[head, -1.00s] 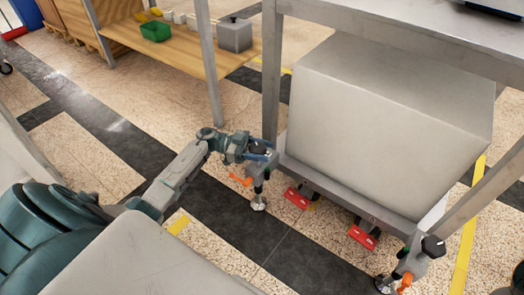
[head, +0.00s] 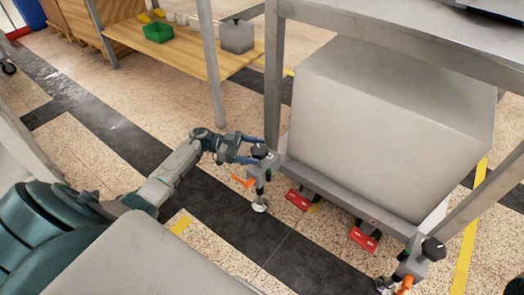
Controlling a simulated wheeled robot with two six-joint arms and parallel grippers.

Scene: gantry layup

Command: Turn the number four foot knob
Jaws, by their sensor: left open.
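A foot with a black knob (head: 260,150) on top, an orange lever (head: 242,182) and a round metal pad (head: 260,206) stands at the near left corner of the grey block's base. A similar foot with a black knob (head: 432,249) stands at the right corner. I cannot read a number on either. My left gripper (head: 255,148) comes in from the left, level with the left foot's knob. Its jaws are open, with the fingertips close beside the knob. I cannot tell whether they touch it. My right gripper is not in view.
The large grey block (head: 390,125) sits under a metal table (head: 410,35), with table legs at both sides. Red caster pedals (head: 298,200) stick out below its base. A wooden shelf (head: 190,65) with a green bin (head: 158,33) stands behind. The floor in front is clear.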

